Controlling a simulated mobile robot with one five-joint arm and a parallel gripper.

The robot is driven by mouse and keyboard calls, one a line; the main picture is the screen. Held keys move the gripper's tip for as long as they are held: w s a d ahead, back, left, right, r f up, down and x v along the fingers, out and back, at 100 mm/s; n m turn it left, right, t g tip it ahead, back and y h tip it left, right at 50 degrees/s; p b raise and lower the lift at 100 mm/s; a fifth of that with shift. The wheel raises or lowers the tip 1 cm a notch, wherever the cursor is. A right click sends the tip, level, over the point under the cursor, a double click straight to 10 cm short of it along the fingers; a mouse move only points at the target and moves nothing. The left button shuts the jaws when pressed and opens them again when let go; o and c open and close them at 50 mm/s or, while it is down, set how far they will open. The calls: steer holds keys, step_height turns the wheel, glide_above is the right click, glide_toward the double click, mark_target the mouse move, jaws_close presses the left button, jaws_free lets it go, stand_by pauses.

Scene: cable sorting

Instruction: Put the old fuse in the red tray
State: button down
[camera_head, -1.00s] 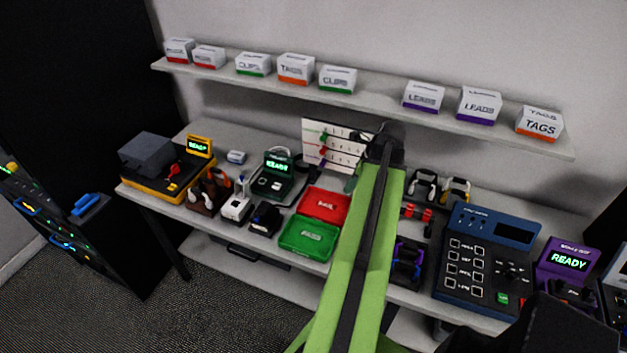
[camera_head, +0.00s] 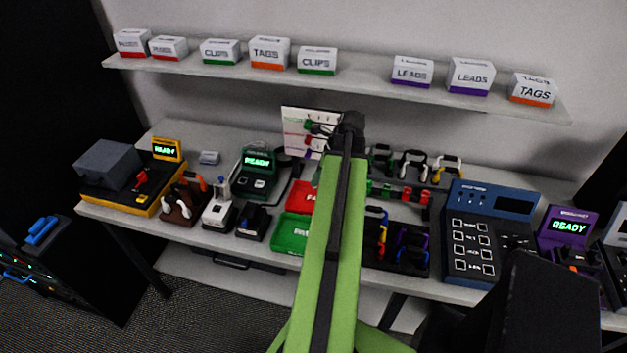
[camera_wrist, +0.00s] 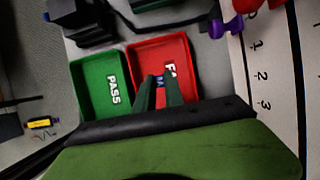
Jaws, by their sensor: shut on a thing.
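The red tray (camera_head: 300,198) lies on the bench beside the green tray (camera_head: 291,234), its right side hidden by my arm in the head view. In the wrist view the red tray (camera_wrist: 145,58) sits under my fingertips, with the green tray (camera_wrist: 88,82) to its left. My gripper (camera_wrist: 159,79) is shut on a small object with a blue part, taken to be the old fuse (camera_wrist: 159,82). It appears above the red tray; the height gap cannot be told. The fuse cannot be made out in the head view.
A white numbered board (camera_wrist: 270,70) stands close to the right of the red tray. Dark devices (camera_wrist: 80,18) stand beyond the trays. In the head view a shelf of labelled boxes (camera_head: 269,53) hangs above, and a blue console (camera_head: 490,235) stands right.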

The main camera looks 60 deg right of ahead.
mark_target(316, 189)
steer(key=shift+w+f+b, duration=0.15)
steer(key=shift+f+b, duration=0.75)
steer(key=shift+b, duration=0.05)
step_height(316, 189, down, 4)
steer(key=b, duration=0.3)
steer(key=shift+r+b, duration=0.2)
steer(key=shift+b, duration=0.1)
steer(key=shift+a+f, duration=0.1)
steer(key=shift+f, duration=0.05)
steer(key=shift+f+b, duration=0.3)
steer(key=shift+b, duration=0.15)
steer(key=shift+f+b, duration=0.45)
stand_by(0.8)
steer(key=c, duration=0.8)
jaws_free()
